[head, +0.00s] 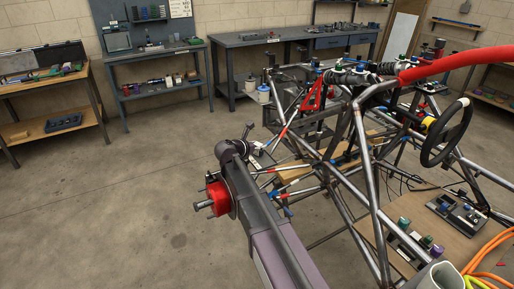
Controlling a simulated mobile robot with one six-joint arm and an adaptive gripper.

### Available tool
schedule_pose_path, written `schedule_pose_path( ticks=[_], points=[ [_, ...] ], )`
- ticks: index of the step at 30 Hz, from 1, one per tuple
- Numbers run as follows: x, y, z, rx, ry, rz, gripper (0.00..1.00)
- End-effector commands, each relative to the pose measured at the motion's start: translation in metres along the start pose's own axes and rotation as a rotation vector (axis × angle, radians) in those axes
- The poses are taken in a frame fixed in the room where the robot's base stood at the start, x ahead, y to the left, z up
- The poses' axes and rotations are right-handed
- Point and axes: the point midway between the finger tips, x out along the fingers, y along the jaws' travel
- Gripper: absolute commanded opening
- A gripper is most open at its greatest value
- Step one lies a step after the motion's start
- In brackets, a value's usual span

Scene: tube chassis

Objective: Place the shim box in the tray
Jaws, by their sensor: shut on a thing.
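I cannot pick out the shim box. Several tray-like holders show, and I cannot tell which one is the task's tray. A dark tray (63,122) lies on the lower shelf of the left bench. A dark holder with small parts (456,213) sits on a wooden board at the right. Another holder with coloured pots (409,243) sits nearer on the same board.
The tube chassis (358,130) fills the right half, with a steering wheel (447,132). Orange hoses (492,254) lie at lower right. Benches (225,72) line the back wall. The floor (110,215) at left is clear.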

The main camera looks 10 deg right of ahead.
Motion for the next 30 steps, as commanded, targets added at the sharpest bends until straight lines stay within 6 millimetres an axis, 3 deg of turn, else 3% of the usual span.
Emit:
schedule_pose_path(
  ticks=[8, 9, 12, 30],
  points=[
    [0.0015, 0.0001, -0.004, 0.0, 0.0, 0.0, 0.05],
    [0.001, 0.0001, -0.0027, 0.0, 0.0, 0.0, 0.65],
    [0.0009, 0.0001, -0.0026, 0.0, 0.0, 0.0, 0.88],
    [-0.0015, 0.0003, 0.0016, 0.0, 0.0, 0.001, 0.88]
  ],
)
